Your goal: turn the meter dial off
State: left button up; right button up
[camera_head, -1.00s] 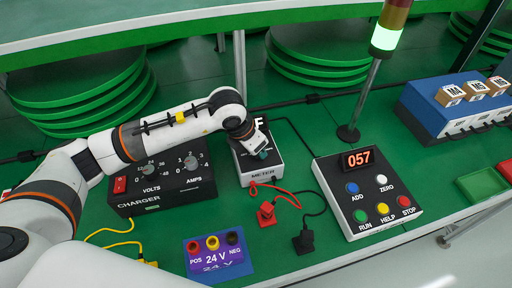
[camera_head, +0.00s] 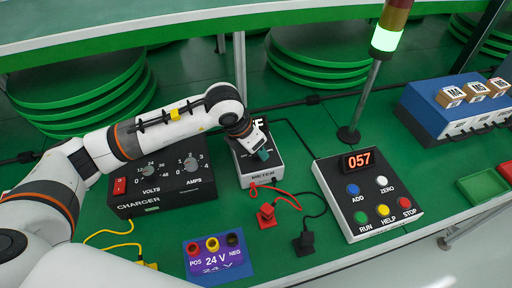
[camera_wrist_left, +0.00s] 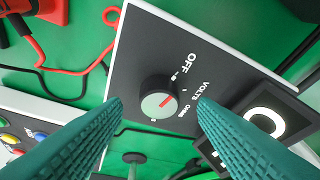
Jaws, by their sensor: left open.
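The meter (camera_head: 262,173) is a pale box with a black top, standing on the green bench. In the head view this gripper (camera_head: 262,154) covers the dial. The meter's display (camera_wrist_left: 286,108) shows a large white O; other characters are partly hidden. My right gripper is not in view.
The charger (camera_head: 160,180) stands left of the meter, under my left arm. A button console (camera_head: 340,204) reading 057 stands to the right. Red and black plugs (camera_head: 266,215) with cables lie in front, near a purple 24 V block (camera_head: 215,256). A lamp pole (camera_head: 362,100) rises behind.

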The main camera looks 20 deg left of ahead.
pick_arm(q)
jog(key=b+v, duration=0.1)
jog(key=v, duration=0.9)
jog(key=shift+r, duration=0.25)
jog(key=shift+a, duration=0.1)
